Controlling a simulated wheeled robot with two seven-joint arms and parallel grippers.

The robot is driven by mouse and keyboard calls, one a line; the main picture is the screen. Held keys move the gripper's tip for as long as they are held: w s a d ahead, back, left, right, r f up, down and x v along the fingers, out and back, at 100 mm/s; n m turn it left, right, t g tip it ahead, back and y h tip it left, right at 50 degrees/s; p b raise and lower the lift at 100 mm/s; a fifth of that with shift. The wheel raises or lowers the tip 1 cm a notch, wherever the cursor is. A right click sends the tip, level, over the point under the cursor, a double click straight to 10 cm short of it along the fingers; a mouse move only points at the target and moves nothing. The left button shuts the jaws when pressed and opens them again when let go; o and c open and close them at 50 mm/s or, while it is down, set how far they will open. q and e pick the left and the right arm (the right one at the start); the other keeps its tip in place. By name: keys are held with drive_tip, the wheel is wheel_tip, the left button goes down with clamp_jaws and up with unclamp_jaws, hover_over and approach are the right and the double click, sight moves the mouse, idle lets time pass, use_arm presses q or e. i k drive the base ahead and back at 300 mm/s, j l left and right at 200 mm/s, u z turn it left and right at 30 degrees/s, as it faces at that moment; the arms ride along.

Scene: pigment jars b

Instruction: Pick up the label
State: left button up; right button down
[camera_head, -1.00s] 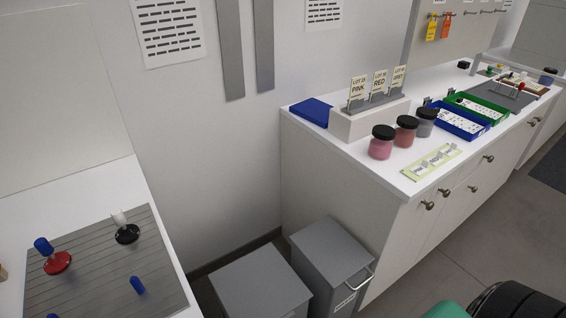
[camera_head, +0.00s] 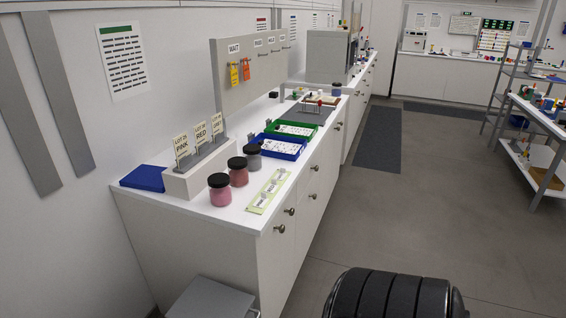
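Three labels stand upright in a pale holder block (camera_head: 196,182) on the white counter. They are the pink label (camera_head: 182,148), the red label (camera_head: 201,134) and a grey-looking label (camera_head: 218,124) whose text is hard to read. In front of the block stand a pink jar (camera_head: 220,195), a dark red jar (camera_head: 238,176) and a grey jar (camera_head: 253,161), all with black lids. A pale green strip (camera_head: 268,191) with markings lies by the counter's front edge. Neither of my grippers is in view.
A blue tray (camera_head: 277,153) and a green tray (camera_head: 291,136) hold small white items farther along the counter. A dark blue flat item (camera_head: 144,179) lies left of the block. A grey bin (camera_head: 209,299) stands below. Open floor (camera_head: 400,215) lies to the right.

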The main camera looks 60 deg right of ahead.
sight(282, 175)
drive_tip(key=z, duration=1.95)
drive_tip(key=i+l+z, duration=0.1)
drive_tip(key=l, duration=0.35)
drive_tip(key=i+l+z, duration=0.1)
drive_tip(key=i+l, duration=0.2)
drive_tip(key=l, duration=0.15)
drive_tip(key=i+l+z, duration=0.1)
drive_tip(key=i+l, duration=0.15)
drive_tip(key=l, duration=0.15)
